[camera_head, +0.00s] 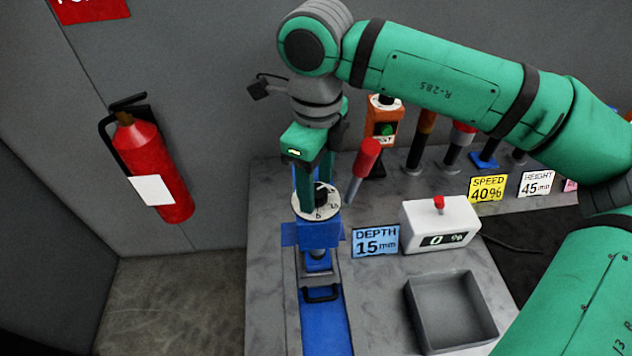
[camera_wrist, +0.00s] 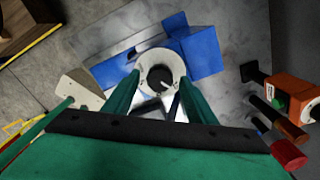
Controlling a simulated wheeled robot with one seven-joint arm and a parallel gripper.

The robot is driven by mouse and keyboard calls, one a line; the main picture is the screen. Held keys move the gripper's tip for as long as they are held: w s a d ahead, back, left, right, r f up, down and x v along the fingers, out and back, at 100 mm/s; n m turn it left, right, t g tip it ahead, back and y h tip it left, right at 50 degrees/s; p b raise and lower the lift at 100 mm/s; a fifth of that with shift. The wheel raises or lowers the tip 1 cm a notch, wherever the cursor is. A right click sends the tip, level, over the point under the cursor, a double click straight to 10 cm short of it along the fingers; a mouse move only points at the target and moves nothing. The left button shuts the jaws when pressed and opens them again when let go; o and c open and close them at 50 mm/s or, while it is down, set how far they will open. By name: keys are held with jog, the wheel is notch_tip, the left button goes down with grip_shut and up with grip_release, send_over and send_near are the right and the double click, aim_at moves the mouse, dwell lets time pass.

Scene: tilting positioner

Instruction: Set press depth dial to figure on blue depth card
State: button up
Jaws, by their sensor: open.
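The blue depth card (camera_head: 375,241) stands on the bench and reads "DEPTH 15 mm". The press depth dial (camera_head: 312,210) is a white disc with dark figures and a black knob, on top of the blue press. In the wrist view the dial (camera_wrist: 160,79) lies between my fingertips, with a white mark on its black knob. My gripper (camera_head: 318,200) points down at the dial with its green fingers open, one at each side of the knob. In the wrist view my gripper (camera_wrist: 155,95) shows a gap to the knob. The dial's setting is too small to read.
A red-handled lever (camera_head: 367,158) rises just right of my gripper. A white box (camera_head: 440,223) with a red button shows "0 %". A grey tray (camera_head: 452,310) sits in front. Yellow speed (camera_head: 487,189) and white height (camera_head: 535,184) cards stand at the back right.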

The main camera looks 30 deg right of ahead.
aim_at(316, 190)
notch_tip(316, 190, up, 10)
jog(key=shift+r, duration=0.25)
dwell(0.6)
